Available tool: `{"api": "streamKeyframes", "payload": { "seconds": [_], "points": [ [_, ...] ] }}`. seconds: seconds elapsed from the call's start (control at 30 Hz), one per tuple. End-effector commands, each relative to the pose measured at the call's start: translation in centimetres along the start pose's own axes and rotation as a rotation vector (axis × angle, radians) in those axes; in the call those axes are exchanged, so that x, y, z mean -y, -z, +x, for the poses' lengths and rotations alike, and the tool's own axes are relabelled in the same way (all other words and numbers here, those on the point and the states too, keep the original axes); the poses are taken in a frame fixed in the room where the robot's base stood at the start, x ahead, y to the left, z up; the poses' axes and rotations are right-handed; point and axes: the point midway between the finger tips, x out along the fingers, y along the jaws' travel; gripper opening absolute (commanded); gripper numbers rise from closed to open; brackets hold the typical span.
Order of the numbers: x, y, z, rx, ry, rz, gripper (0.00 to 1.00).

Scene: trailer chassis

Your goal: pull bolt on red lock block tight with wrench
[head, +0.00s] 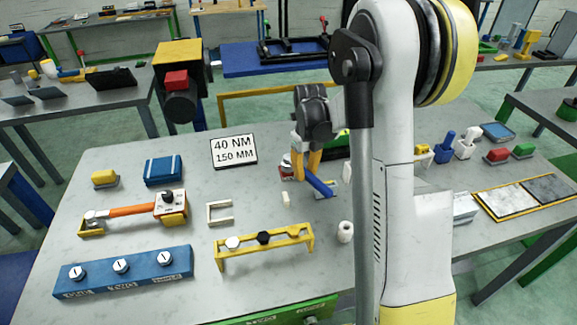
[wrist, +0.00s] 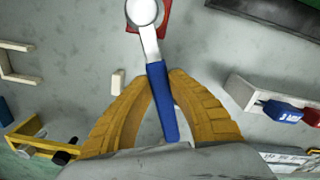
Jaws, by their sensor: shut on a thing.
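My gripper (head: 307,178) has its yellow fingers pointing down over the middle of the table. In the wrist view my gripper (wrist: 162,80) is shut on the blue handle of a wrench (wrist: 162,102). The wrench's pale shaft runs away from the fingers to a round head, which lies over a white round bolt top (wrist: 143,11). The red lock block (wrist: 164,20) shows partly behind that head; whether the wrench is seated on the bolt I cannot tell. In the head view the blue handle (head: 320,186) sticks out below the fingers, and the block is mostly hidden.
An orange-handled torque wrench (head: 130,211) rests on yellow supports at left. A sign (head: 234,151) reads 40 NM, 150 MM. A blue bar with bolts (head: 125,270) and a yellow rack (head: 265,245) stand in front. A small white block (head: 285,198) stands near the gripper.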

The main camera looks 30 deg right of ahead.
Motion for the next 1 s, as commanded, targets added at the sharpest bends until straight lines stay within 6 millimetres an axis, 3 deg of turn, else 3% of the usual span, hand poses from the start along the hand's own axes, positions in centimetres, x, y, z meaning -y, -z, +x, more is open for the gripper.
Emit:
{"api": "streamKeyframes", "payload": {
  "seconds": [1.0],
  "points": [
    [0.0,0.0,-6.0,0.000,0.000,0.000,0.00]
  ]
}}
